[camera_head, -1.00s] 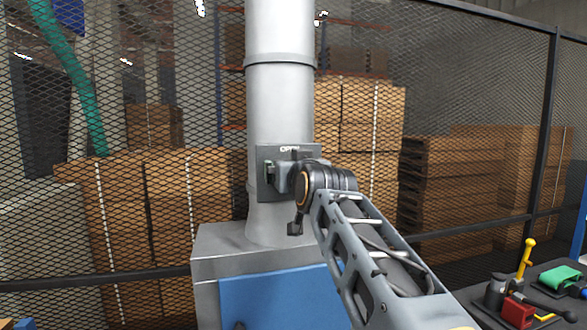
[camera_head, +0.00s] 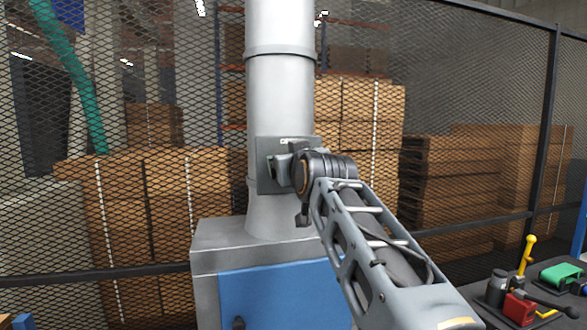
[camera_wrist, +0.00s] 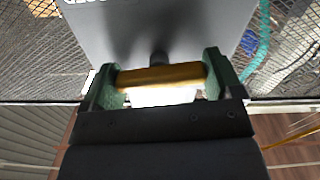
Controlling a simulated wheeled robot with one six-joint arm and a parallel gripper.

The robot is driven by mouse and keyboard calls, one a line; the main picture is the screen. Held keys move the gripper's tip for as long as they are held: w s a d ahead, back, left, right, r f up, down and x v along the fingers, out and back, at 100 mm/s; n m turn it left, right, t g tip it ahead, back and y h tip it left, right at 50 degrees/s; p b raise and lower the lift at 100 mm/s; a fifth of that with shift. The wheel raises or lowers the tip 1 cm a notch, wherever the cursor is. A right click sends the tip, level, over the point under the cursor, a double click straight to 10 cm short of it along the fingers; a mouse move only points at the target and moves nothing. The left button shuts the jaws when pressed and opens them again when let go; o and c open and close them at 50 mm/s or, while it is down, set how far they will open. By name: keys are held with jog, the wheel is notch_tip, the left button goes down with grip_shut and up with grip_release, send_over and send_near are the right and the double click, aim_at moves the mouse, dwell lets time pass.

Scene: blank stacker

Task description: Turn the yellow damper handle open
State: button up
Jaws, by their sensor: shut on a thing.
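The yellow damper handle (camera_wrist: 160,77) shows in the wrist view as a bar lying crosswise between the two green fingers of my gripper (camera_wrist: 162,85). My gripper is shut on it. A dark stem joins the bar to the grey plate (camera_wrist: 150,30) behind it. In the head view, the plate (camera_head: 266,178) sits on the grey duct (camera_head: 280,98), with partly hidden lettering at its top. My gripper (camera_head: 277,168) is at the plate in that view, and my wrist hides the handle there.
Below the duct stands a grey cabinet (camera_head: 207,262) with a blue door (camera_head: 275,295). A mesh fence (camera_head: 480,110) runs behind, with stacked boxes (camera_head: 150,215) beyond. A dark bench (camera_head: 559,318) at lower right holds a red object (camera_head: 519,308), a green object (camera_head: 562,275) and a yellow lever (camera_head: 527,253).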

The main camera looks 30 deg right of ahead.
jog(key=n+b, duration=0.3)
jog(key=shift+f+n, duration=0.25)
jog(key=shift+n, duration=0.05)
jog(key=n+b, duration=0.2)
jog(key=n, duration=0.2)
jog(key=shift+a+n, duration=0.1)
jog(key=shift+n, duration=0.2)
jog(key=n+b, duration=0.1)
jog(key=n, duration=0.3)
jog(key=shift+n+b, duration=0.65)
jog(key=shift+n, duration=1.45)
jog(key=o, duration=0.7)
jog(key=shift+o, duration=0.2)
